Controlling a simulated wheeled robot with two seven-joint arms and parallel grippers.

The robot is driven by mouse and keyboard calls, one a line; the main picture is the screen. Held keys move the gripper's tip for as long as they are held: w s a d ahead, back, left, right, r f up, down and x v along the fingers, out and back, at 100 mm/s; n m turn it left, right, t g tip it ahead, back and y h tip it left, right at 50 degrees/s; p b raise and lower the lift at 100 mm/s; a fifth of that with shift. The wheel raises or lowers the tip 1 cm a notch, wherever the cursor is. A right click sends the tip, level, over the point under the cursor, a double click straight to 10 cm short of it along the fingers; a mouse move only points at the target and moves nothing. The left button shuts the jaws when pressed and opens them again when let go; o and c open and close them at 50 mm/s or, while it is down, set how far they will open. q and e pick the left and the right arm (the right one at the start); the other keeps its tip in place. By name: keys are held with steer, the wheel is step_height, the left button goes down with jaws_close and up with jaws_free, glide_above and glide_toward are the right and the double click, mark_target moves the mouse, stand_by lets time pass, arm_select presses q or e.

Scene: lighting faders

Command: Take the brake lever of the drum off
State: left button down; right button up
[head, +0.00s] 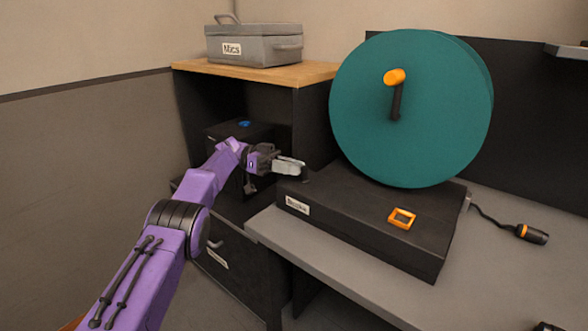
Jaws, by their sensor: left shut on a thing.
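The teal drum (405,140) stands upright on a black base box (360,228). An orange-knobbed crank (395,78) is on its face. A white label that seems to read "Brake" (297,204) is on the base's front left. My left gripper (298,168) is at the base's back left corner, above that label. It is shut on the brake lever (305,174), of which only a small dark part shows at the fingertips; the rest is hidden. My right gripper is not in view.
A grey "Mics" box (254,46) sits on a wooden-topped cabinet (262,72) behind my left arm. A cable with a black and orange plug (532,234) lies on the grey table (500,280), whose right front is mostly clear.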

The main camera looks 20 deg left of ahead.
arm_select(q)
steer(key=shift+d, duration=0.1)
steer(key=c, duration=1.1)
jaws_free()
steer(key=shift+o, duration=0.2)
steer(key=shift+r, duration=0.15)
step_height(320, 180, up, 3)
steer(key=p, duration=0.2)
steer(key=shift+w+p, duration=0.1)
steer(key=shift+p, duration=0.3)
steer(key=s+r+b, duration=0.1)
steer(key=s+d+r+b, duration=0.1)
steer(key=b, duration=0.1)
steer(key=shift+s+d+r, duration=0.1)
steer(key=shift+s+r, duration=0.05)
steer(key=shift+r, duration=0.15)
steer(key=s+d+r+b, duration=0.4)
steer(key=s+r, duration=0.3)
steer(key=s, duration=0.3)
steer(key=shift+s+d+b, duration=0.3)
steer(key=shift+b, duration=0.1)
